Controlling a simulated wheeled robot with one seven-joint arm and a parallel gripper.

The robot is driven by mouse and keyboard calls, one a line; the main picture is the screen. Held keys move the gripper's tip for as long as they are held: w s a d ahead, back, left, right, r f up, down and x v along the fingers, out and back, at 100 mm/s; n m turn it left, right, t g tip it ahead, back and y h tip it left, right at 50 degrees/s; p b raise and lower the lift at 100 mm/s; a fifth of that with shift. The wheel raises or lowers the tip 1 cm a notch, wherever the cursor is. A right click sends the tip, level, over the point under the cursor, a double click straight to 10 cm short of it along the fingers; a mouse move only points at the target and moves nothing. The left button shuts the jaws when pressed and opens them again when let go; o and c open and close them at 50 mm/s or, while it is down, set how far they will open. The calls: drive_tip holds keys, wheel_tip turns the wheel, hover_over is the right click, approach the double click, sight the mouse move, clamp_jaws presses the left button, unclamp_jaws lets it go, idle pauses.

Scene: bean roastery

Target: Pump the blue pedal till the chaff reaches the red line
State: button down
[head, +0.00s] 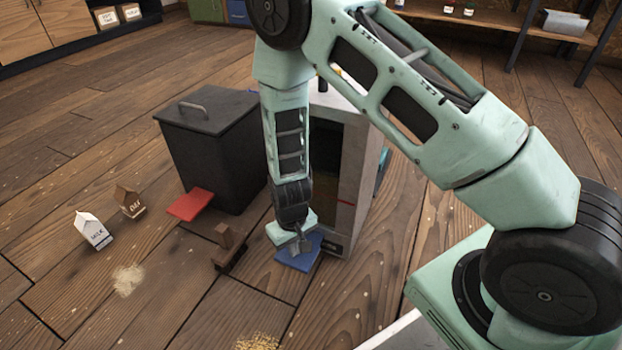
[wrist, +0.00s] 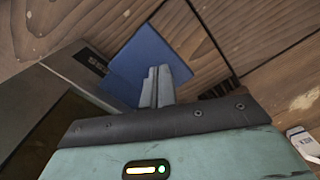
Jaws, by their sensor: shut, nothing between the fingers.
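The blue pedal (head: 298,252) sticks out at the foot of a pale cabinet (head: 362,165) with a dark window. A red line (head: 345,203) shows low on that window; my arm hides part of the window, and I cannot make out the chaff level. My gripper (head: 301,246) is shut and empty, pointing down at the blue pedal. In the wrist view the closed fingers (wrist: 157,86) overlap the near part of the blue pedal (wrist: 150,57). I cannot tell whether they touch it.
A black lidded bin (head: 212,145) with a red pedal (head: 190,204) stands left of the cabinet. A small brown wooden block (head: 229,247) lies left of the blue pedal. Two small cartons, milk (head: 93,231) and oat (head: 129,202), stand farther left. The front floor is mostly clear.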

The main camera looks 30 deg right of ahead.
drive_tip(key=shift+f, duration=0.1)
drive_tip(key=shift+f+b, duration=0.8)
drive_tip(key=shift+f, duration=0.65)
drive_tip(key=shift+f+b, duration=0.45)
drive_tip(key=shift+f, duration=0.5)
drive_tip(key=shift+r, duration=0.15)
wheel_tip(320, 180, up, 9)
drive_tip(key=p, duration=0.9)
